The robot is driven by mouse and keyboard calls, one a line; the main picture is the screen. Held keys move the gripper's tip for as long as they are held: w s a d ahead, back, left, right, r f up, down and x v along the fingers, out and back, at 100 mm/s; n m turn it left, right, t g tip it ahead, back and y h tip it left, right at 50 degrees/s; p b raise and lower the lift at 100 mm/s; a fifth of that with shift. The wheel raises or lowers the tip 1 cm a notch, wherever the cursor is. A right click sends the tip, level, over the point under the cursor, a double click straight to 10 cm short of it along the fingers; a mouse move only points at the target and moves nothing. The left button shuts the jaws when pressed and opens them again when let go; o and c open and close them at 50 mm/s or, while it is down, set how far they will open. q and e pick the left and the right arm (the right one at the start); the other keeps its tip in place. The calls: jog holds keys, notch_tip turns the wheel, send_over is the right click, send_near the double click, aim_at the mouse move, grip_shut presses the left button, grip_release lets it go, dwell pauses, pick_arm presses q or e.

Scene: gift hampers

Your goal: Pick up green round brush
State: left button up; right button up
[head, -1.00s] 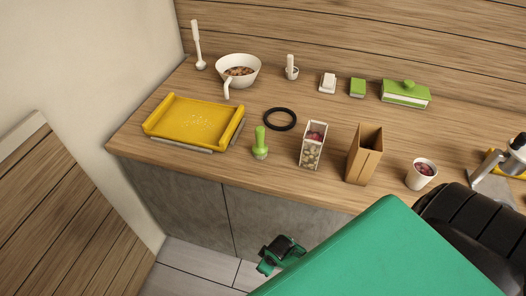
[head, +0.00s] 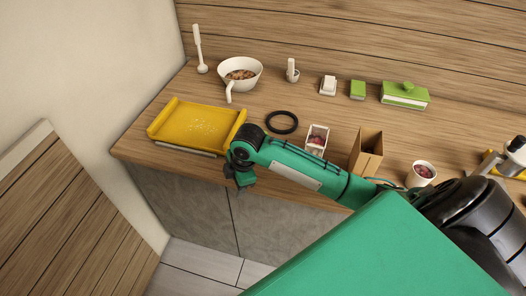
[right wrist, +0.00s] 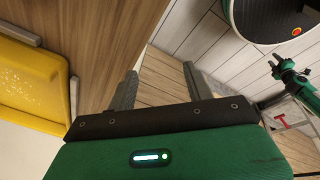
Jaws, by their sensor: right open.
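The green round brush does not show now. In the earlier head view it stood upright near the counter's front edge, and my right arm now covers that spot. My right gripper (head: 242,183) is at the front edge of the counter, below the yellow tray's right corner. The right wrist view shows its two fingers (right wrist: 160,88) spread apart with nothing between them. What looks like my left gripper (right wrist: 276,66) is small at the right of the right wrist view, and its jaws are unclear.
The yellow tray (head: 172,128) lies left of my gripper. Behind my right forearm are a black ring (head: 282,122), a clear-sided box (head: 317,138) and an open brown box (head: 368,150). A white cup (head: 421,173) stands further right. A white bowl (head: 250,72) is at the back.

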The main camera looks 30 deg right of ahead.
jog(key=w+d+r+n+g+h, duration=0.1)
jog(key=w+d+r+n, duration=0.2)
jog(key=d+r, duration=0.55)
jog(key=w+d+r+n+g+h, duration=0.1)
jog(key=w+d+r+n, duration=0.4)
jog(key=r, duration=0.7)
jog(key=shift+m, duration=0.8)
jog(key=f+p, duration=0.1)
jog(key=f, duration=0.1)
jog(key=s+f, duration=0.1)
jog(key=f, duration=0.2)
jog(key=d+f+p, duration=0.1)
jog(key=f, duration=0.2)
jog(key=shift+s+p, duration=0.15)
jog(key=shift+p, duration=0.2)
jog(key=shift+a+f+p, duration=0.1)
jog(key=shift+f+p, duration=0.35)
jog(key=shift+f, duration=0.15)
notch_tip(320, 180, down, 3)
jog(key=shift+s+f+p, duration=0.1)
jog(key=shift+f+p, duration=0.1)
jog(key=shift+p, duration=0.65)
jog(key=shift+f, duration=0.5)
jog(key=c, duration=1.1)
